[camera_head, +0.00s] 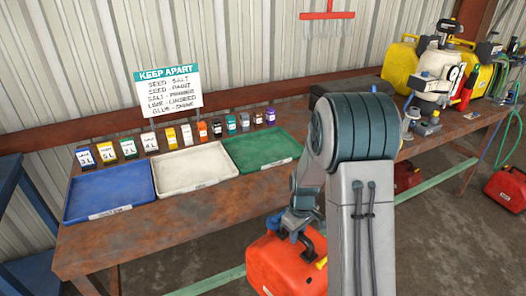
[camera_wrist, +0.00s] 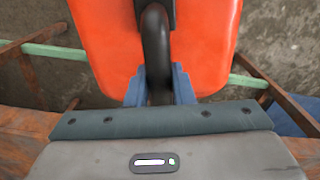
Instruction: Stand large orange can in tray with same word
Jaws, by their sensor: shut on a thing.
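My gripper (camera_head: 302,222) is shut on the black handle of a large orange can (camera_head: 275,262). The can is in front of the table's front edge, lower than the trays, partly behind my arm. It has a yellow part on its right side and a white label low on its front, too small to read. In the wrist view my fingers (camera_wrist: 160,88) grip the handle, with the orange body (camera_wrist: 212,45) beyond. A blue tray (camera_head: 108,211), a white tray (camera_head: 195,189) and a green tray (camera_head: 262,164) lie on the table; their front labels are unreadable.
The rusty table (camera_head: 190,225) carries a row of small labelled containers (camera_head: 170,138) behind the trays and a "KEEP APART" sign (camera_head: 168,90). Yellow cans (camera_head: 400,66) and a pale machine (camera_head: 436,78) stand at right. Red cans (camera_head: 507,188) are on the floor. The trays look empty.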

